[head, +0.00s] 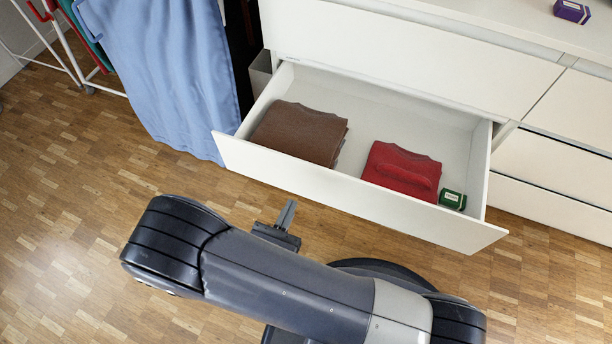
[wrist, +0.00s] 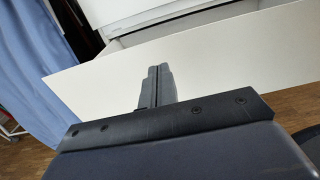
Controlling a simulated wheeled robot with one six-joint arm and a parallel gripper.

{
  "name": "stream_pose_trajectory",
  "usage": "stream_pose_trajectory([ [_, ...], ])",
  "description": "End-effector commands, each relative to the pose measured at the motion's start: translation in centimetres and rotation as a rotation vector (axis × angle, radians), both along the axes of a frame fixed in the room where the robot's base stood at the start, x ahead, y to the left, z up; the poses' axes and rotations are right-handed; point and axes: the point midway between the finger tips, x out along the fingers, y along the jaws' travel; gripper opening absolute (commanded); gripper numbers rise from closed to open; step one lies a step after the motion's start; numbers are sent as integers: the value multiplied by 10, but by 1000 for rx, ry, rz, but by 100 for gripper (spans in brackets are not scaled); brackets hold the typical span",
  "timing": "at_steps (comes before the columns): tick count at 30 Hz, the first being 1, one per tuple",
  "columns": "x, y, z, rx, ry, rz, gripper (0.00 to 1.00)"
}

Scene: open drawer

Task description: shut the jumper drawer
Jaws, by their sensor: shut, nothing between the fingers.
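The jumper drawer (head: 345,193) is a white drawer pulled well out of the white dresser. Inside it lie a folded brown jumper (head: 298,133) on the left, a folded red jumper (head: 402,171) right of the middle, and a small green box (head: 452,199) by the right front corner. My gripper (head: 288,207) is shut and empty, in front of the drawer's front panel, left of its middle. In the wrist view my gripper (wrist: 157,72) points at the plain white front panel (wrist: 215,75). I cannot tell whether the fingertips touch it.
A blue cloth (head: 175,75) hangs at the left, close to the drawer's left end. A drying rack (head: 75,45) stands beyond it. The other dresser drawers (head: 560,160) are closed. A purple box (head: 572,11) sits on top. Wooden floor in front is clear.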

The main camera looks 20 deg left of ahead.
Motion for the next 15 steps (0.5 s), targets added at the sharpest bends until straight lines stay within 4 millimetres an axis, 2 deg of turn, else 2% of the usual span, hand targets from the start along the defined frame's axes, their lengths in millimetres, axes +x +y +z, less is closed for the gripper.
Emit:
stream_pose_trajectory([
  [3,21,-2,-1,2,1,-6,0],
  [15,82,-4,-1,2,1,-6,0],
])
